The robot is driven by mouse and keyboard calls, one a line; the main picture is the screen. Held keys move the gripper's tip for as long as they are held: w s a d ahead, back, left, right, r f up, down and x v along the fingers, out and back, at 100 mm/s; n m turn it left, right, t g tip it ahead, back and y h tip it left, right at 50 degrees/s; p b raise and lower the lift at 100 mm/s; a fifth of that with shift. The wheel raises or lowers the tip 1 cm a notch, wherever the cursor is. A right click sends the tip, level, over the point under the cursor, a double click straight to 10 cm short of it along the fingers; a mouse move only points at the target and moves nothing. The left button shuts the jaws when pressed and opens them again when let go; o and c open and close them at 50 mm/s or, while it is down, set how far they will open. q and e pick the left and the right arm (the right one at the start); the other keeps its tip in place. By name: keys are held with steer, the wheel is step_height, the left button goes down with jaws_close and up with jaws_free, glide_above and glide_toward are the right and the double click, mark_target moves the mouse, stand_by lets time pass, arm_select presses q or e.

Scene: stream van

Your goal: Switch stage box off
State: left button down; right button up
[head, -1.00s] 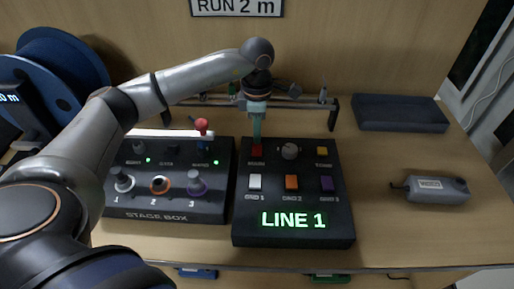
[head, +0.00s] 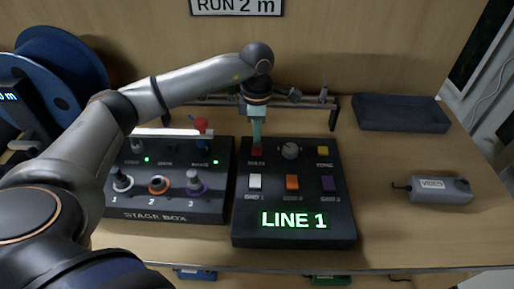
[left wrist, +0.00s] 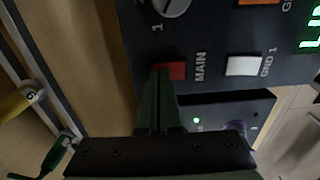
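The stage box (head: 165,206) is a dark box at the left of the bench. It has several knobs numbered 1, 2, 3, small switches behind them and lit green lights. My right gripper is out of view.
A grey VIDEO box (head: 440,190) lies on the right of the bench. A dark tray (head: 401,112) is behind it. A rack rail (head: 334,118) stands behind the control box. A blue reel (head: 62,70) is at the far left. Bench between control box and VIDEO box is clear.

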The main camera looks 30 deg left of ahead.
arm_select(q)
steer(key=shift+r+p, duration=2.55)
steer(key=shift+r, duration=0.95)
